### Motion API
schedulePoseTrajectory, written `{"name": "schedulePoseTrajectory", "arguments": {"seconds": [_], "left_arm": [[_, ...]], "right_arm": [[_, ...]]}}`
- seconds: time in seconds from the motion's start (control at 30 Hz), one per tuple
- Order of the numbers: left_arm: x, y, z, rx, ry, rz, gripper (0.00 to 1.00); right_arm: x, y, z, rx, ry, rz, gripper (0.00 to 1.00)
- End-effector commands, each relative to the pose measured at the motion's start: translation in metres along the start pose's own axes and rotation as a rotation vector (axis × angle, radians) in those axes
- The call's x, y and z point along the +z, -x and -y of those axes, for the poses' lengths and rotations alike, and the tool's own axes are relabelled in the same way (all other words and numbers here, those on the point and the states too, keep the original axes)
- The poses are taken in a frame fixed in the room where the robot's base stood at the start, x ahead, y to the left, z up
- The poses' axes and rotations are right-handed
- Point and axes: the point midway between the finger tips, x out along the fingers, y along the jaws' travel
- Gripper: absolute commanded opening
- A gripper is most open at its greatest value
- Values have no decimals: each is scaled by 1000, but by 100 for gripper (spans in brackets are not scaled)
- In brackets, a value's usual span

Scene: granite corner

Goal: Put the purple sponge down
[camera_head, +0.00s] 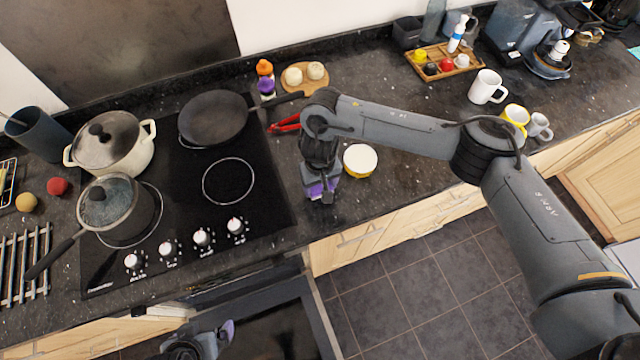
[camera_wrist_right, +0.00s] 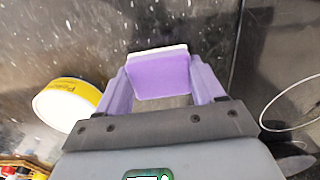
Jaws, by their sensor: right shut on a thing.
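In the right wrist view, the purple sponge (camera_wrist_right: 160,80) is a small block with a white edge, held between my purple finger pads. My right gripper (camera_head: 321,193) is shut on it. In the head view it points down over the dark counter, between the hob and a yellow-rimmed white tub; the sponge is mostly hidden there by the gripper. I cannot tell whether the sponge touches the counter. My left gripper (camera_head: 222,334) shows only partly at the bottom edge of the head view, low in front of the counter; its jaws are unclear.
The white tub (camera_head: 360,160) stands close to the right of my right gripper. The black hob (camera_head: 262,205) lies to the left, with a frying pan (camera_head: 214,118) and pots. A red object (camera_head: 286,124) lies behind. Counter right of the tub is fairly clear, before the mugs (camera_head: 487,87).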

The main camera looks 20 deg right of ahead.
Motion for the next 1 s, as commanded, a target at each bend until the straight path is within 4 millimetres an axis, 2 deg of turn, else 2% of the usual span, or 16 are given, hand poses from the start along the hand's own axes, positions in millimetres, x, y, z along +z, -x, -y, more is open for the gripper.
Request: {"name": "schedulePoseTrajectory", "arguments": {"seconds": [0.47, 0.5, 0.63, 1.0], "left_arm": [[1, 0, 3, -9, -11, 2, 100], [1, 0, 3, -9, -11, 2, 100], [1, -1, 2, -8, -10, 1, 100], [0, -1, 0, 1, 1, 0, 100]], "right_arm": [[0, -7, 0, 0, -1, 0, 44], [0, -7, 0, 0, -1, 0, 72], [0, -7, 0, 0, 0, -1, 92], [-1, -4, 0, 0, 0, -2, 93]]}}
